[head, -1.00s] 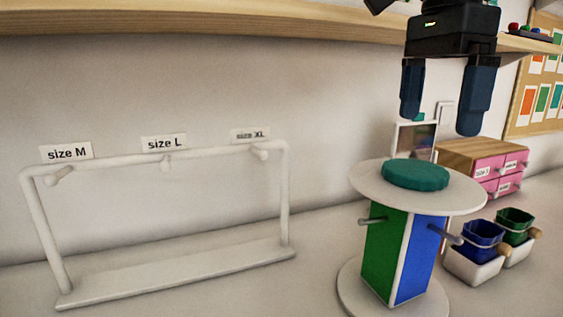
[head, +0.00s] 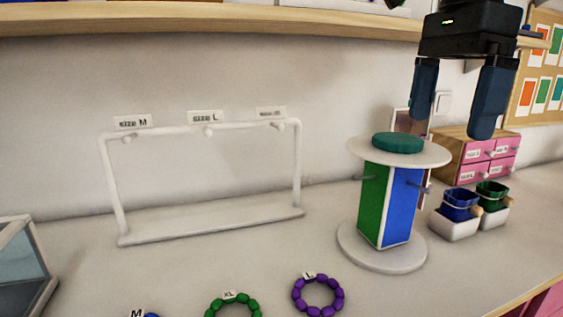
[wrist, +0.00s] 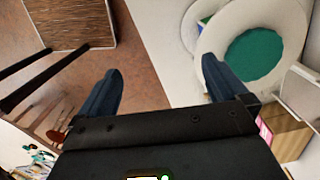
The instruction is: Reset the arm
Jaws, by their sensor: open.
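My gripper (head: 457,100) is open and empty in the head view, high at the right, with its dark blue fingers pointing down. In that picture it shows above and to the right of the round white stand (head: 357,152) with the teal disc (head: 398,143) on top. In the wrist view my gripper (wrist: 160,85) has its two fingers apart with nothing between them. The white stand (wrist: 212,42) and its teal disc (wrist: 255,54) show at the right there.
A white rack (head: 210,226) with size labels stands at the back. A purple bead ring (head: 297,296), a green bead ring (head: 211,308) and a partly cut-off M-tagged ring lie in front. Blue (head: 459,205) and green (head: 491,192) cups and pink drawers (head: 478,171) are at the right.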

